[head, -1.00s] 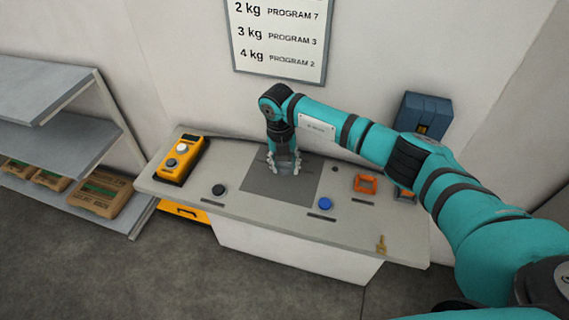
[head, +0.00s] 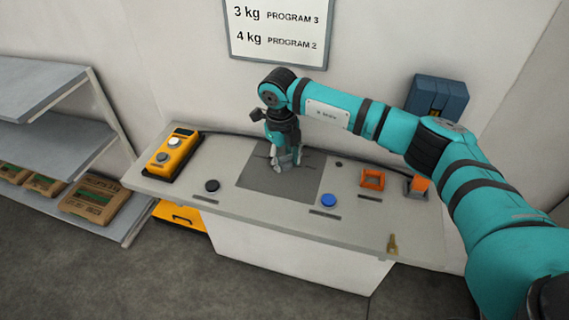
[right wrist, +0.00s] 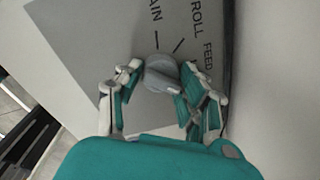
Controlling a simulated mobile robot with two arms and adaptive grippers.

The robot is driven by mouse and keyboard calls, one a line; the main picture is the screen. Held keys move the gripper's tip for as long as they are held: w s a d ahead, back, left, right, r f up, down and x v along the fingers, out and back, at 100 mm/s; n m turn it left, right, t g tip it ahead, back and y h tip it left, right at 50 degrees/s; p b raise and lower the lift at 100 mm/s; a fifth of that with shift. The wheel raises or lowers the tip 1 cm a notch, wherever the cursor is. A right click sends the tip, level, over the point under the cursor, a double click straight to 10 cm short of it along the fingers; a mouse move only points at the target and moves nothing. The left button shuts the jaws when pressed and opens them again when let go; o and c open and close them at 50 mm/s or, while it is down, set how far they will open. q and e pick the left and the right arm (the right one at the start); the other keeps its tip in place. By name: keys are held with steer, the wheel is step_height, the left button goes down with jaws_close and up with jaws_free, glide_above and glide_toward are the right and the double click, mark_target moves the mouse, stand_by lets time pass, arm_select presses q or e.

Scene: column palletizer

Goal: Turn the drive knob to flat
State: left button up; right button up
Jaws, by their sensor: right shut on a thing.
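The drive knob (right wrist: 161,73) is a grey round knob with a raised grip bar, seen in the right wrist view. It sits on a dark grey panel (head: 262,186) in the middle of the console. Printed marks and words around it end in "AIN", "ROLL" and "FEED"; part of the lettering is cut off or hidden. My right gripper (head: 287,165) points down at the panel, and in the right wrist view its fingers (right wrist: 158,82) are shut on the knob from both sides. In the head view the knob is hidden by the gripper. My left gripper is not in view.
The console top (head: 225,160) also carries a yellow control box (head: 173,154), a black button (head: 212,186), a blue button (head: 328,200), an orange frame (head: 372,179) and a brass key (head: 392,244). A wall sign (head: 277,32) hangs behind. Shelves with boxes (head: 92,196) stand left.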

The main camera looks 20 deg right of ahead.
mark_target(282, 159)
steer(key=shift+n, duration=0.3)
steer(key=o, duration=1.1)
steer(key=shift+o, duration=0.2)
steer(key=shift+r, duration=0.2)
step_height(282, 159, up, 12)
steer(key=shift+s+a+f, duration=0.15)
steer(key=shift+s+a, duration=0.05)
steer(key=shift+a, duration=0.2)
